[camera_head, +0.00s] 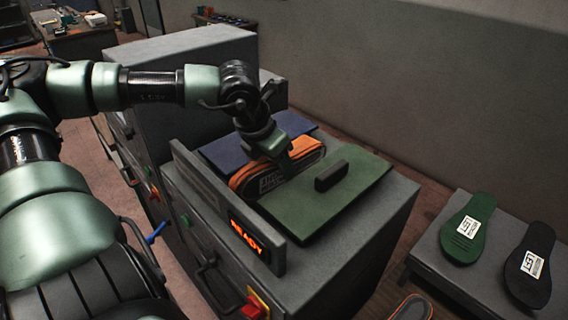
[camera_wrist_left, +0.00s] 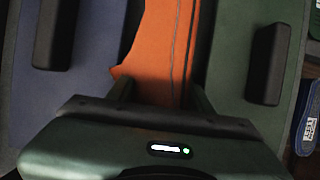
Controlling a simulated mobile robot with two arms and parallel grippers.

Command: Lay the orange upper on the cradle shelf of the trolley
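The orange upper (camera_head: 275,172), with dark edging and a pale label, lies on top of the grey machine between a blue pad and a green pad. My left gripper (camera_head: 287,153) is down over it and hides part of it. In the left wrist view the orange upper (camera_wrist_left: 160,50) runs up between the two fingers of my left gripper (camera_wrist_left: 160,92). The fingers stand close on both sides of it; whether they press on it I cannot tell. My right gripper is out of view. I cannot make out a cradle shelf for certain.
The green pad (camera_head: 345,195) carries a dark block (camera_head: 331,175); the blue pad (camera_head: 225,152) lies behind. At right, a grey surface (camera_head: 440,262) holds a green sole (camera_head: 467,230) and a black sole (camera_head: 530,265).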

